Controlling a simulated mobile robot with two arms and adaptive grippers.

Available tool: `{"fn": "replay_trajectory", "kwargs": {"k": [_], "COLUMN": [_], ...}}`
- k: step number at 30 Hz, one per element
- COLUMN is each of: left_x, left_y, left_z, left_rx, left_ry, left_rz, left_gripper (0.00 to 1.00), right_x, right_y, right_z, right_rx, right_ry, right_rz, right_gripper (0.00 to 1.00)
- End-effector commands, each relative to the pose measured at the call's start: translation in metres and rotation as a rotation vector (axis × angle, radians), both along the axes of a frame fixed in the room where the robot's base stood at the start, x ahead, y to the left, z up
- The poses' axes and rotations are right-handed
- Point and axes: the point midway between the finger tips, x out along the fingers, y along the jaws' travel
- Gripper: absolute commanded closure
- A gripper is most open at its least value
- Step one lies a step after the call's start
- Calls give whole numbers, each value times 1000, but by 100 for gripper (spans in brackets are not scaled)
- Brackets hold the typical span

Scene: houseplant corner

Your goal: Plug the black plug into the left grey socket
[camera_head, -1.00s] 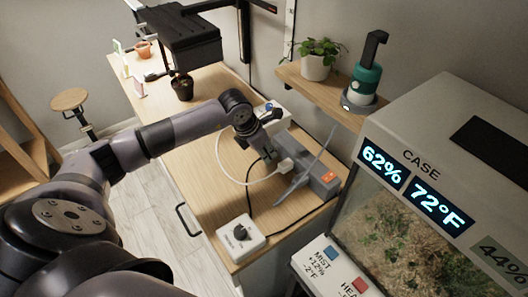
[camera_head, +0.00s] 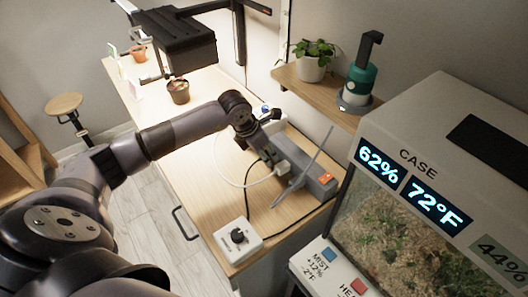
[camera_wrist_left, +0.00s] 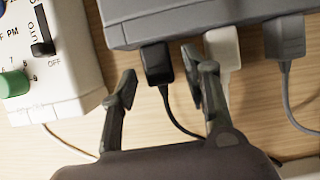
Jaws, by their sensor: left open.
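The black plug (camera_wrist_left: 157,65) sits against the near side of the grey power strip (camera_wrist_left: 180,22), at the leftmost plug position in the left wrist view, with its face hidden. Its black cord runs down and right. My left gripper (camera_wrist_left: 164,78) is open, with one finger on each side of the black plug. In the head view the left gripper (camera_head: 262,148) is over the table beside the power strip (camera_head: 318,182); its fingers are small and partly hidden there. The right gripper is out of view.
A white plug (camera_wrist_left: 222,48) and a grey plug (camera_wrist_left: 286,38) are in the strip to the right. A white timer box (camera_wrist_left: 40,60) stands close left. A white dial box (camera_head: 238,241) is at the table's near end. The lamp (camera_head: 175,38) hangs over a potted plant (camera_head: 178,92).

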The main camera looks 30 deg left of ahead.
Motion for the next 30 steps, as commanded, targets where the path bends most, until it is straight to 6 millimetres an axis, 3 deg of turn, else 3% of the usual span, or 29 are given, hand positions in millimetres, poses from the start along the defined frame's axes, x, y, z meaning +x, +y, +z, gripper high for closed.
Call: {"fn": "replay_trajectory", "kwargs": {"k": [11, 14, 24, 30], "left_x": [-1, -5, -30, -40], "left_y": [1, 4, 14, 17], "left_z": [4, 15, 81, 105], "left_rx": [1, 2, 3, 1], "left_ry": [0, -3, -3, -2], "left_rz": [0, 0, -1, 1], "left_gripper": [54, 54, 54, 54], "right_x": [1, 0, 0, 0], "right_y": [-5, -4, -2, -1], "right_z": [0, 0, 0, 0], "right_rx": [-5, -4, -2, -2], "right_ry": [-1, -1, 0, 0], "right_rz": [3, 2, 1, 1], "right_gripper": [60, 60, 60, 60]}}
